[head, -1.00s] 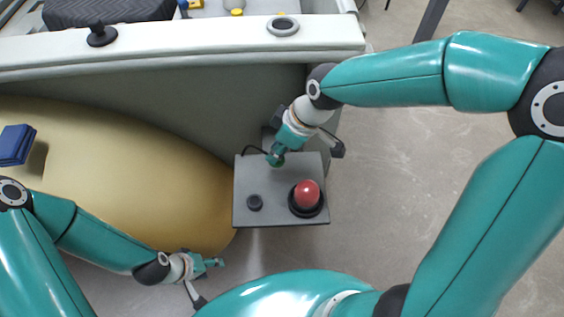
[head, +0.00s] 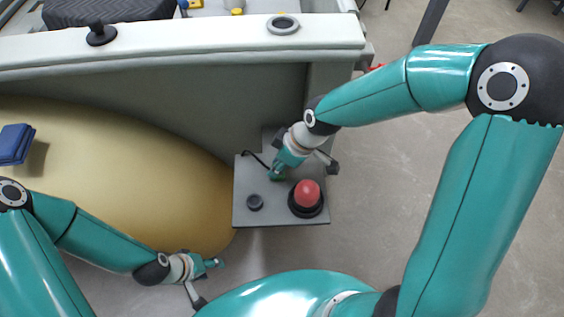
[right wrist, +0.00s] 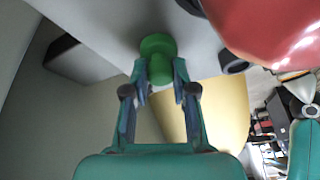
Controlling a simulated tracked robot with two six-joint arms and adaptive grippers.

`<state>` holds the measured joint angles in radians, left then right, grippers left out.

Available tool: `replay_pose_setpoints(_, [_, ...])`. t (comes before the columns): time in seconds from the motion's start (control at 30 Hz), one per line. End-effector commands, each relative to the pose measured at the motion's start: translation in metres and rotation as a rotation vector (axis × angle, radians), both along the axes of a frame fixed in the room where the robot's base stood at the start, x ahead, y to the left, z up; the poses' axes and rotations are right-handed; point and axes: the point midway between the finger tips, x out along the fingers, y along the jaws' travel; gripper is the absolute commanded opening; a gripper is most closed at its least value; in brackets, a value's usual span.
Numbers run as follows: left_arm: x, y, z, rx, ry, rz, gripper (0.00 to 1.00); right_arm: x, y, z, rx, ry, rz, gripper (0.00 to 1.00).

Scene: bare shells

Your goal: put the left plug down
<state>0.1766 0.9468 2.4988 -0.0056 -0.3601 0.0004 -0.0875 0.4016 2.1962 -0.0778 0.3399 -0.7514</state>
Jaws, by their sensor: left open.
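A black knob-shaped piece (head: 102,35), which may be the left plug, stands upright on the pale rim at the upper left in the head view. A grey ring (head: 283,25) with a dark centre sits on the same rim further right. My left gripper (head: 216,263) is open with nothing visible in it, low in the head view and far from the rim. My right gripper (head: 278,175) is at the grey panel, with its fingers around a green knob (right wrist: 157,45). The right wrist view does not settle whether they press on it.
Bare floor (head: 375,190) is open at right.

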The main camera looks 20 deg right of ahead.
Motion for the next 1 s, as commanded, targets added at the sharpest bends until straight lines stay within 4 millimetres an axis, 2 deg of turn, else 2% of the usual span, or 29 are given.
replay_pose_setpoints(0.03, [0.000,0.000,0.000,0.000,0.000,0.000,0.51,0.000,0.000,0.000,0.000,0.000,0.000,0.36])
replay_pose_setpoints(0.1, [0.000,0.000,0.000,0.000,0.000,0.000,0.51,0.000,0.000,0.000,0.000,0.000,0.000,0.48])
replay_pose_setpoints(0.13, [0.000,0.000,0.000,0.000,0.000,0.000,0.51,0.000,0.000,0.000,0.000,0.000,0.000,0.50])
replay_pose_setpoints(0.4, [0.000,0.000,0.001,0.000,0.000,0.000,0.51,0.000,0.000,0.001,0.000,0.000,0.000,0.50])
replay_pose_setpoints(0.57, [0.000,0.000,0.003,0.000,0.000,0.000,0.51,0.000,-0.002,0.008,0.000,-0.002,-0.001,0.50])
replay_pose_setpoints(0.77, [0.000,0.000,0.002,0.000,0.000,0.000,0.51,-0.006,-0.012,0.037,0.000,-0.007,0.000,0.50])
replay_pose_setpoints(1.0, [0.000,0.000,0.002,0.000,0.000,0.000,0.51,-0.016,-0.028,0.083,0.001,-0.005,-0.002,0.50])
